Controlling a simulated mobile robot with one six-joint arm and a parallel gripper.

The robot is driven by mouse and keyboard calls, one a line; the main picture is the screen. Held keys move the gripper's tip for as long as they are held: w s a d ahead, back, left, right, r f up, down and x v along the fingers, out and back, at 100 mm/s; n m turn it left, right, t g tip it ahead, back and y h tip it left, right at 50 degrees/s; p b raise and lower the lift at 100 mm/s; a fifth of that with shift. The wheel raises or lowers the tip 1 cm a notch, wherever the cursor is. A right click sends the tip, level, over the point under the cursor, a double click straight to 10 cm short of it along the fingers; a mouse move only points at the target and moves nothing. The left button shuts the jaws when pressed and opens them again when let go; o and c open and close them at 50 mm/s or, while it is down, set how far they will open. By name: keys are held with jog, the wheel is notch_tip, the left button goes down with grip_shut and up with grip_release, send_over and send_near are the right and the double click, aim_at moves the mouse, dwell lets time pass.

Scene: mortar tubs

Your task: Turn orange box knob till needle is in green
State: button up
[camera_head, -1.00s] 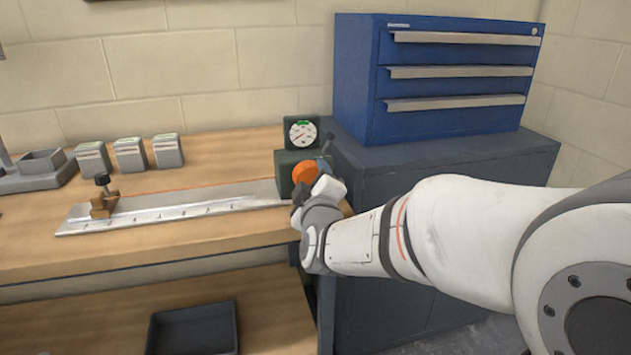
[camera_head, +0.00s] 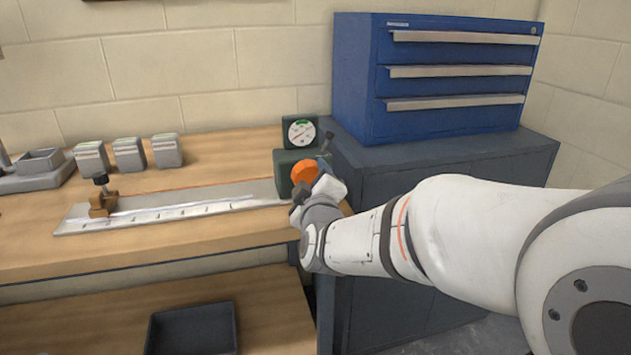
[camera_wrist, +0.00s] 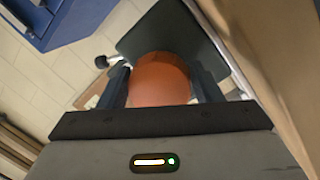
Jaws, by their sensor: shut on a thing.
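The orange knob (camera_head: 304,173) sits on the front of a dark green box (camera_head: 287,159) at the right end of the workbench. In the wrist view the orange knob (camera_wrist: 159,80) fills the space between the two dark fingers. My gripper (camera_wrist: 160,88) is shut on it, one finger on each side. In the head view my gripper (camera_head: 312,180) partly covers the knob. A round dial (camera_head: 301,132) with a white face stands upright above the box. Green shows at its top and a dark needle crosses it. The needle's exact reading is too small to tell.
A dark lever with a ball end (camera_head: 327,139) is at the box's right. A metal ruler rail (camera_head: 180,209) with a brass clamp (camera_head: 102,203) lies left of it. Several grey blocks (camera_head: 129,155) stand behind. A blue drawer cabinet (camera_head: 440,78) rises at the right.

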jog(key=shift+r, duration=0.2)
jog(key=m+b, duration=0.2)
jog(key=m, duration=0.2)
jog(key=shift+a+m, duration=0.15)
jog(key=shift+m, duration=0.25)
jog(key=m+g+b, duration=0.1)
jog(key=m+b, duration=0.2)
jog(key=m, duration=0.1)
jog(key=shift+a+f+y, duration=0.1)
jog(key=shift+y, duration=0.3)
jog(key=m+b, duration=0.5)
jog(key=b, duration=0.1)
jog(key=shift+y, duration=0.4)
jog(key=shift+s+a+m+g+y+b, duration=0.1)
jog(key=shift+m+g+y+b, duration=0.2)
jog(key=shift+m+b, duration=0.75)
jog(key=shift+r+m+b, duration=0.25)
jog(key=shift+m+b, duration=0.1)
jog(key=shift+b, duration=0.15)
jog(key=shift+r, duration=0.1)
